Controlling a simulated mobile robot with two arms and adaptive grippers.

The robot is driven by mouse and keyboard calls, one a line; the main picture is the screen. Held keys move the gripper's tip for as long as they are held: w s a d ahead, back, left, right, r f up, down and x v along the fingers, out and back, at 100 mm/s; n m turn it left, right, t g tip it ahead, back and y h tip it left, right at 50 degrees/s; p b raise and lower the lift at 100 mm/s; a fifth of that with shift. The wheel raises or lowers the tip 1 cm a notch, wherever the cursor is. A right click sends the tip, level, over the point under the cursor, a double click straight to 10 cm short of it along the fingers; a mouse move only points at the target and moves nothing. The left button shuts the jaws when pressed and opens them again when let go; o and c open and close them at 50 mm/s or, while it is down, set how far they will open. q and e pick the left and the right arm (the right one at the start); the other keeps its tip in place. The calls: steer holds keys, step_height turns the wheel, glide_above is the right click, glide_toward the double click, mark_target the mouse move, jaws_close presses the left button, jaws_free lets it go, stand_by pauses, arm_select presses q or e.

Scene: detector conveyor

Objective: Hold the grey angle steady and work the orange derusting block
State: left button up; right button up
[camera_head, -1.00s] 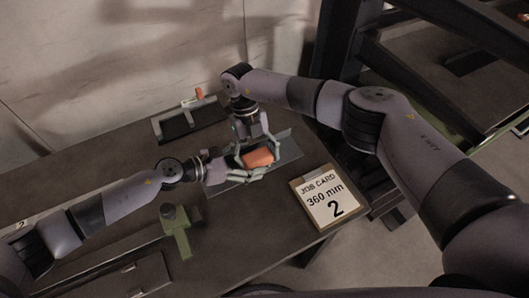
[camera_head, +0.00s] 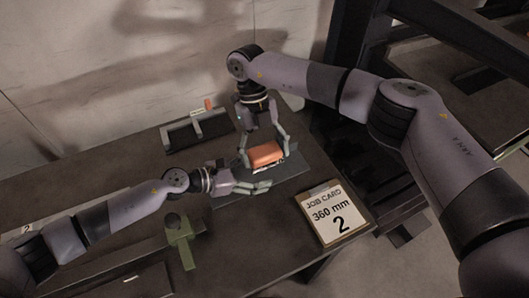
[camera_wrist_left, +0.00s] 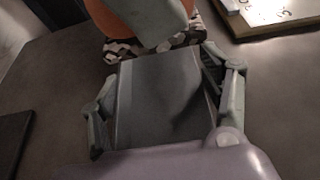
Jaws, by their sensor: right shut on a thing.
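The orange derusting block (camera_head: 266,153) is in the grip of my right gripper (camera_head: 264,147), which comes down from above. In the left wrist view, the orange block (camera_wrist_left: 108,16) shows at the top, with a speckled underside and a grey finger across it. The grey angle (camera_head: 292,176) lies on the bench below and beside the block. My left gripper (camera_head: 252,187) is low over the angle. In the left wrist view, its fingers (camera_wrist_left: 165,100) stand wide apart on either side of the grey angle (camera_wrist_left: 150,85). I cannot tell whether they touch it.
A job card (camera_head: 333,212) reading "360 mm 2" lies to the right on the bench (camera_head: 265,245). A green clamp-like piece (camera_head: 180,240) stands at the front left. A dark holder (camera_head: 195,131) sits at the back. A dark frame stands beyond the right edge.

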arm_select(q)
steer(key=shift+o, duration=0.5)
steer(key=o, duration=0.5)
steer(key=shift+a, duration=0.1)
steer(key=v, duration=1.1)
steer(key=shift+s, duration=0.1)
steer(key=shift+s+a+r, duration=0.1)
steer(key=shift+a+r, duration=0.1)
steer(key=shift+a, duration=0.1)
steer(key=shift+r, duration=0.1)
